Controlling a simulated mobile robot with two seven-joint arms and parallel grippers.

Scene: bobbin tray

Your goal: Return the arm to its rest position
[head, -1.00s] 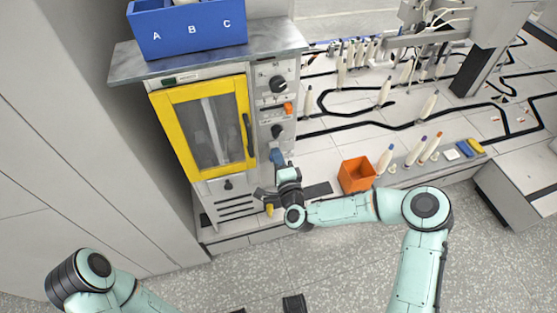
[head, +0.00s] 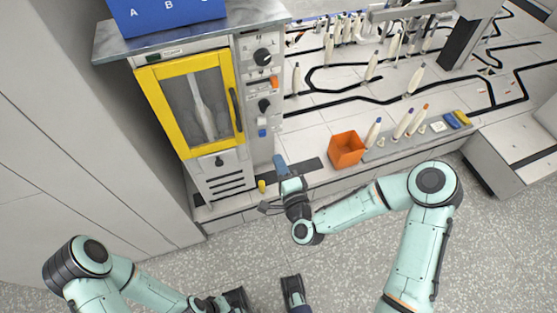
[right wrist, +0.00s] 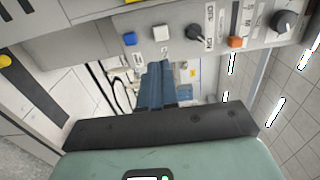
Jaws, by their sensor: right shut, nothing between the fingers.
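My right gripper (head: 280,163) is in front of the lower right part of the yellow-framed cabinet. Its blue fingers are shut and empty, pointing towards the cabinet and apart from the orange bin. In the right wrist view, the blue fingers (right wrist: 155,85) are together below the cabinet's panel of buttons and knobs. My right arm is bent, with its elbow out to the right over the floor. My left arm comes in at the lower left.
The cabinet door (head: 193,103) is shut. A blue lettered box (head: 170,18) stands on the cabinet's metal top. An orange bin (head: 346,149) and several bobbins stand on the ledge to the right. The speckled floor (head: 350,270) in front is clear.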

